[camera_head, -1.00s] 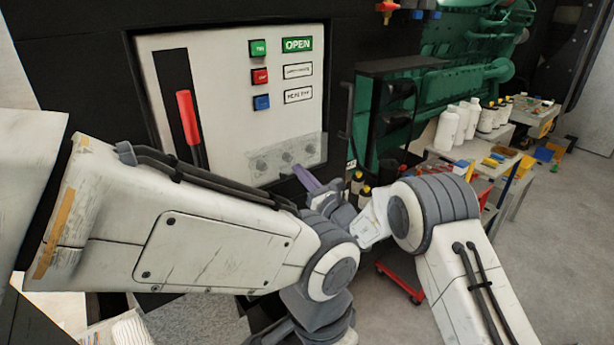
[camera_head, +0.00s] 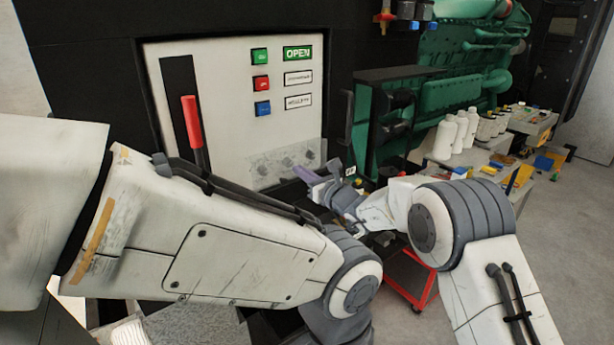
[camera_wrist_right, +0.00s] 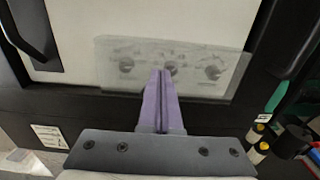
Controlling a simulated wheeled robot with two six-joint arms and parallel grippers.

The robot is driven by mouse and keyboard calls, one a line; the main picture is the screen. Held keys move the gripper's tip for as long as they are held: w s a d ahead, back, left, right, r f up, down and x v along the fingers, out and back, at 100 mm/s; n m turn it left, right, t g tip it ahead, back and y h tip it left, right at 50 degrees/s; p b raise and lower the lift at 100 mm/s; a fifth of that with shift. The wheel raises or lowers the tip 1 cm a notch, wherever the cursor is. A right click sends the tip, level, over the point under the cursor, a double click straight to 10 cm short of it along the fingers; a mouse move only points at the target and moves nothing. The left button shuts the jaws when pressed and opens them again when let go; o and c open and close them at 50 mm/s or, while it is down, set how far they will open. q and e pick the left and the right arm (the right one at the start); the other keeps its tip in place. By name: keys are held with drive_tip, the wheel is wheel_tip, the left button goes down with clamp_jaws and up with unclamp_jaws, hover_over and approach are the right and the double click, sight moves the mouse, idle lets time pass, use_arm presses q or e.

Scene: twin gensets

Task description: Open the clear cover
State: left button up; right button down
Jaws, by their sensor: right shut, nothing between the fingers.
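The clear cover (camera_head: 285,162) is a translucent plate low on the white panel. The left gripper is not in view.
The white panel (camera_head: 225,110) carries a red-handled lever (camera_head: 192,120) and green, red and blue buttons (camera_head: 262,83). A dark frame surrounds it. A black handle (camera_head: 348,115) stands right of it. A red cart (camera_head: 410,285) and a bench with white bottles (camera_head: 447,138) are at the right.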

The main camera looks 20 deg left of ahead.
drive_tip(key=shift+r+h, duration=0.2)
drive_tip(key=shift+h, duration=0.2)
drive_tip(key=shift+d, duration=0.15)
idle(1.0)
